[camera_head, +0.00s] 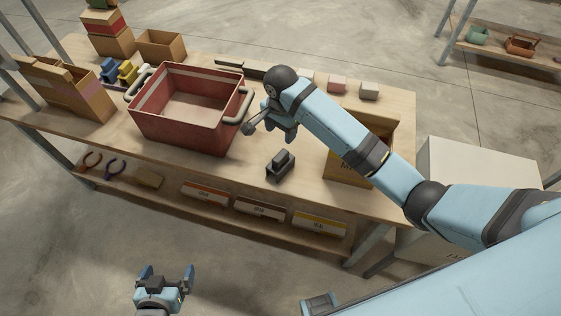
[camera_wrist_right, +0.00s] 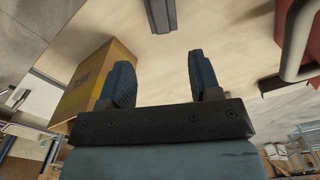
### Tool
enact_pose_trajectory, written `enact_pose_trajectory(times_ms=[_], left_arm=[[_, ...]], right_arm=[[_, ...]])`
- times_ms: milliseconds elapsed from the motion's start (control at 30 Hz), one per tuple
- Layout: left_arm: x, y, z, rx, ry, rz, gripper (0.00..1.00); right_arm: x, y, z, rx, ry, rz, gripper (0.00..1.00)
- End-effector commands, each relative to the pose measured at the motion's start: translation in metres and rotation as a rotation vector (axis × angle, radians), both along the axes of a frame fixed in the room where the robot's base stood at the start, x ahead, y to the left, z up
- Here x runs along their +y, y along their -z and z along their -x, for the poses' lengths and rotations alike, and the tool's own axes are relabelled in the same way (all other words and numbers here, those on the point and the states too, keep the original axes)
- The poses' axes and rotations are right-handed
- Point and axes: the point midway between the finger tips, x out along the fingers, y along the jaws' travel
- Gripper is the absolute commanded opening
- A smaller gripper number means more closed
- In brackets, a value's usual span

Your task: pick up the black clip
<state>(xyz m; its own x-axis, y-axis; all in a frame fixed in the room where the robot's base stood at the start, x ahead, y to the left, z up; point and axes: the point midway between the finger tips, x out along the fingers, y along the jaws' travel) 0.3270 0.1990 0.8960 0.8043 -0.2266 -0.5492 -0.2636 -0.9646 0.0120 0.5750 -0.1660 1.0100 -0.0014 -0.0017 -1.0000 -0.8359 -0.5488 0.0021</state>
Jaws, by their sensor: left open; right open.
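The black clip (camera_head: 280,165) lies on the wooden table, in front and to the right of the red bin. In the right wrist view a dark piece that looks like the clip (camera_wrist_right: 160,14) shows at the top edge, beyond the fingertips and partly cut off. My right gripper (camera_head: 268,128) is open and empty above the table, between the bin's right handle and the clip, apart from the clip. Its two fingers (camera_wrist_right: 157,82) show spread in the wrist view. My left gripper (camera_head: 167,275) is open and empty, low in front of the table.
The red bin (camera_head: 172,136) with grey handles stands left of my right gripper. A cardboard box (camera_head: 346,166) stands right of the clip, partly behind my right arm. Small blocks (camera_head: 369,89) sit at the back. A lower shelf (camera_head: 230,205) holds labelled boxes.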

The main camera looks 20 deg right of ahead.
Motion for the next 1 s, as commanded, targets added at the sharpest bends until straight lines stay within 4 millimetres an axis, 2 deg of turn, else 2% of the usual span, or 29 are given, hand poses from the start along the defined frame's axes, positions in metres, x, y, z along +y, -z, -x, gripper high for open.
enact_pose_trajectory(times_ms=[300,567,833,1000], left_arm=[[0.000,-0.003,0.003,0.004,-0.001,0.001,1.00],[0.001,-0.005,0.001,0.002,-0.002,-0.001,1.00],[0.002,-0.013,-0.001,-0.005,-0.005,-0.003,1.00],[0.003,-0.013,-0.001,-0.004,-0.005,-0.004,1.00]], right_arm=[[0.000,0.061,0.001,0.003,-0.001,0.002,0.57],[0.000,0.081,0.001,0.000,-0.002,0.000,0.57],[0.001,0.119,0.000,0.001,-0.001,-0.001,0.57],[0.001,0.128,0.001,-0.002,-0.002,-0.001,0.57]])
